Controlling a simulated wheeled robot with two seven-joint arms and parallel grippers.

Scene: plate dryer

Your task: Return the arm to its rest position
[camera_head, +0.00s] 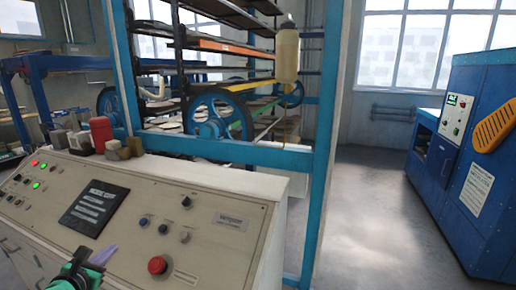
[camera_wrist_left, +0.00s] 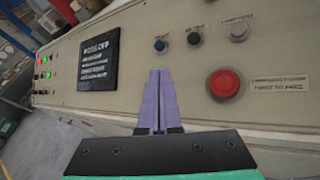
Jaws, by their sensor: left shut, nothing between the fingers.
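My left gripper (camera_head: 104,255) shows at the lower left of the head view, over the front part of the beige control panel (camera_head: 215,262). In the left wrist view its two purple fingers (camera_wrist_left: 159,88) are shut together with nothing between them. They point toward the panel face, between the black label plate (camera_wrist_left: 98,60) and the red button (camera_wrist_left: 224,84). I cannot tell whether the fingertips touch the panel. The red button also shows in the head view (camera_head: 157,265), to the right of the gripper. My right gripper is not in view.
A blue-framed dryer rack (camera_head: 325,130) with shelves and a blue wheel (camera_head: 218,118) stands behind the panel. A red container (camera_head: 101,132) and small blocks sit on the panel's top. A blue cabinet (camera_head: 485,170) stands at right. Open floor (camera_head: 370,220) lies between.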

